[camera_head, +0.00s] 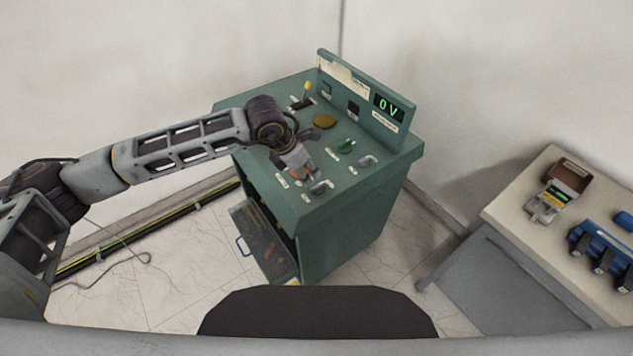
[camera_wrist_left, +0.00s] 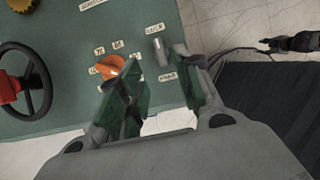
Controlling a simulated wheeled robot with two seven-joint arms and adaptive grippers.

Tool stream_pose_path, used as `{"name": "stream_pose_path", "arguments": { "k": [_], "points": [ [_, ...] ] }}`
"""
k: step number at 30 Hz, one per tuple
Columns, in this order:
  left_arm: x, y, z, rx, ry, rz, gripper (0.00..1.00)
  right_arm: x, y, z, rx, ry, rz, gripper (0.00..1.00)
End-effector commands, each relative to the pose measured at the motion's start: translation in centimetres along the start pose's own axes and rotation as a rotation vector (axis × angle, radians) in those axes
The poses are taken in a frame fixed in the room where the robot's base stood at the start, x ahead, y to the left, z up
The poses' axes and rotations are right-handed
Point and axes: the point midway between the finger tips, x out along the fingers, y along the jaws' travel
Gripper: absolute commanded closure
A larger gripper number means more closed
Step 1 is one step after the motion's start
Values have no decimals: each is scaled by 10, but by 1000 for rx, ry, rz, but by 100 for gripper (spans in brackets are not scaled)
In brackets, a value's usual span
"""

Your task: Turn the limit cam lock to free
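A small grey lever knob (camera_wrist_left: 160,52) stands on the green panel between two small white labels, in the left wrist view. It is likely the limit cam lock, but the labels are too blurred to confirm this. It also shows near the front edge of the cabinet top in the head view (camera_head: 320,187). My left gripper (camera_head: 302,168) reaches over the panel from the left. In the left wrist view its two fingers (camera_wrist_left: 157,62) are apart, with the lever in the gap between their tips. Contact cannot be told. My right gripper is not in view.
An orange knob (camera_wrist_left: 112,66) sits close beside the left finger. A handwheel (camera_wrist_left: 20,85) with a red hub is further left. The green cabinet (camera_head: 340,230) has an upright panel with a display (camera_head: 388,106). A table (camera_head: 530,215) stands at the right.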

Motion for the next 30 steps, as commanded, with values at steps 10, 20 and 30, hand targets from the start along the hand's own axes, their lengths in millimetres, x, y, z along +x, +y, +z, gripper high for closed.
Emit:
{"name": "stream_pose_path", "arguments": {
  "k": [10,20,30],
  "points": [
    [46,-1,0,-1,3,-2,66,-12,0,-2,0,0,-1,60],
    [82,0,0,-2,1,-1,66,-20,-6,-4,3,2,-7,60],
    [93,0,-1,-1,1,0,66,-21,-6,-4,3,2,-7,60]
  ]
}}
